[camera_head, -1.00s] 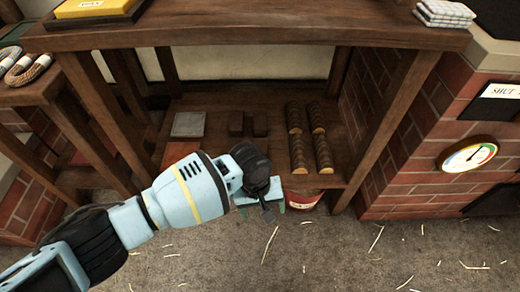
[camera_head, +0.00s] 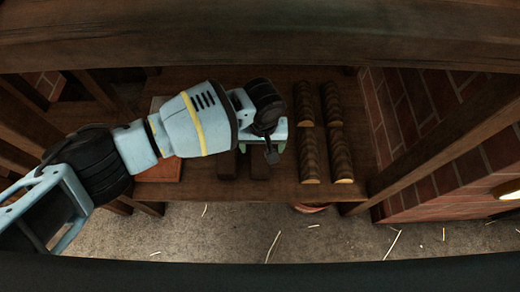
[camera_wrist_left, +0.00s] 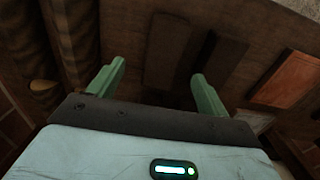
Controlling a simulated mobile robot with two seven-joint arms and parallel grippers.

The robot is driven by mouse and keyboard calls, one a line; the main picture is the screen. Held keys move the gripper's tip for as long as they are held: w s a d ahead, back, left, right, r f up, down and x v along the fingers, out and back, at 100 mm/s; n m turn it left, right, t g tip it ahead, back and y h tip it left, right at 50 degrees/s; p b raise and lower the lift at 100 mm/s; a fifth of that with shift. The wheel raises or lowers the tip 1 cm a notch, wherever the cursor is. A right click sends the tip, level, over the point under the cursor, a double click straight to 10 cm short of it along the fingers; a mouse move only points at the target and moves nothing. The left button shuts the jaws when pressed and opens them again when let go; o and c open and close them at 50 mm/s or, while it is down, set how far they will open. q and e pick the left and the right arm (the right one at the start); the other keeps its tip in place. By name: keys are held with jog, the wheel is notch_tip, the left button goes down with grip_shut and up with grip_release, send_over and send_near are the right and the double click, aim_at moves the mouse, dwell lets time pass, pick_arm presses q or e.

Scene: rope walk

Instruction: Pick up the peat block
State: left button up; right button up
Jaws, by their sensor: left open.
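Two dark brown blocks that look like peat blocks lie side by side on the lower wooden shelf. In the head view my left arm covers most of both, and only the near ends of the left block (camera_head: 228,165) and the right block (camera_head: 259,166) show. In the left wrist view the right block (camera_wrist_left: 172,48) lies ahead between the open fingers, and the left block (camera_wrist_left: 222,58) lies beyond the right-hand finger. My left gripper (camera_head: 262,149) is open and empty over the shelf; its green fingers also show in the left wrist view (camera_wrist_left: 158,80).
Rows of round-edged dark pieces (camera_head: 310,155) stand right of the blocks. An orange-brown slab (camera_head: 160,170) lies to the left, partly under my arm. A thick wooden beam (camera_head: 260,40) crosses above the shelf. A brick wall (camera_head: 440,190) and a slanted post bound the right side.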

aim_at(260, 156)
pick_arm(q)
jog(key=shift+s+f, duration=0.1)
jog(key=shift+f, duration=0.2)
jog(key=shift+f+b, duration=0.7)
jog(key=shift+f, duration=0.55)
jog(key=f+b, duration=0.2)
jog(key=f, duration=0.1)
jog(key=f+b, duration=0.1)
jog(key=shift+w+a+f+b, duration=0.2)
jog(key=shift+a+f+b, duration=0.05)
jog(key=shift+f+b, duration=0.1)
pick_arm(e)
notch_tip(260, 156, down, 5)
jog(key=shift+r, duration=0.1)
